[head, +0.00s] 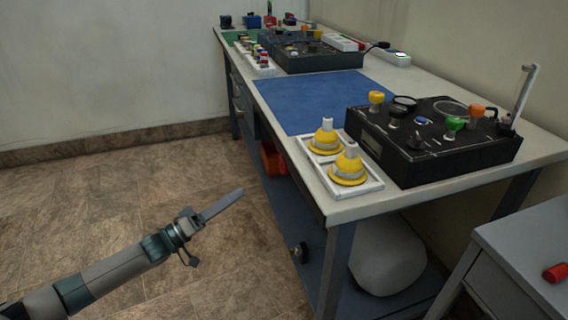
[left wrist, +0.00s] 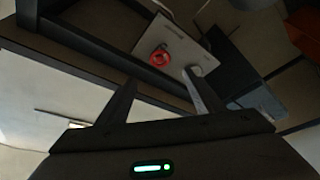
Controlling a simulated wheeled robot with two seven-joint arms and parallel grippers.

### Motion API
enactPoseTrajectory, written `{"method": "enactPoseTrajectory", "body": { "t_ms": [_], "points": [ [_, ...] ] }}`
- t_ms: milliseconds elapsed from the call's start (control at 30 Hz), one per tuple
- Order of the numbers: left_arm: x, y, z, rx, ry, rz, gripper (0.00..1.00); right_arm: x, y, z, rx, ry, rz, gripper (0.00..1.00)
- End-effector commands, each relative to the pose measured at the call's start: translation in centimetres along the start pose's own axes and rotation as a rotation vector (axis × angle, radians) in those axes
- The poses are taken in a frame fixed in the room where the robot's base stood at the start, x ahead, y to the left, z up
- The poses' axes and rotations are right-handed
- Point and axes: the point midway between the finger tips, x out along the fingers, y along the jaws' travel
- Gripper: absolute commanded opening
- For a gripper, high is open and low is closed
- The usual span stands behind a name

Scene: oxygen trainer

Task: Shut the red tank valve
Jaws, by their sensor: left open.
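A red ring-shaped part (left wrist: 159,58) shows in the left wrist view on a pale panel (left wrist: 178,45), beyond my fingertips. It looks like a valve handle, but I cannot tell for certain. I cannot pick out the red tank valve in the head view. My left gripper (head: 238,191) is over the floor, left of the bench and apart from it. In the left wrist view its fingers (left wrist: 160,77) are spread, with nothing held between them. My right gripper is not in view.
The bench (head: 345,208) holds a black panel box (head: 450,160) with coloured knobs and two yellow domed parts. A grey cabinet (head: 515,240) with a small red item (head: 556,272) stands right. Floor at left is clear.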

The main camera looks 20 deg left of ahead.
Motion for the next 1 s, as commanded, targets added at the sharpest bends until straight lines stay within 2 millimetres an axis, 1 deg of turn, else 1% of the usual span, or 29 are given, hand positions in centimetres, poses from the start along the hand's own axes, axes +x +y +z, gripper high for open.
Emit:
{"method": "enactPoseTrajectory", "body": {
  "t_ms": [167, 367, 567, 1000],
  "points": [
    [0.5, 0.0, 0.0, 0.0, 0.001, 0.001, 0.61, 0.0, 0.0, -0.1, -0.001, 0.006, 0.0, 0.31],
    [2.3, 0.0, 0.0, 0.0, 0.002, 0.003, 0.61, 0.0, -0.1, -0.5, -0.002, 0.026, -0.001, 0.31],
    [5.5, 0.1, 0.0, 0.001, 0.002, 0.005, 0.61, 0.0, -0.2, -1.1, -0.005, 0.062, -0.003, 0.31],
    [13.4, 0.1, 0.0, 0.001, 0.002, 0.004, 0.61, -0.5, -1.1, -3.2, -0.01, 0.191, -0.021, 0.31]
  ]
}}
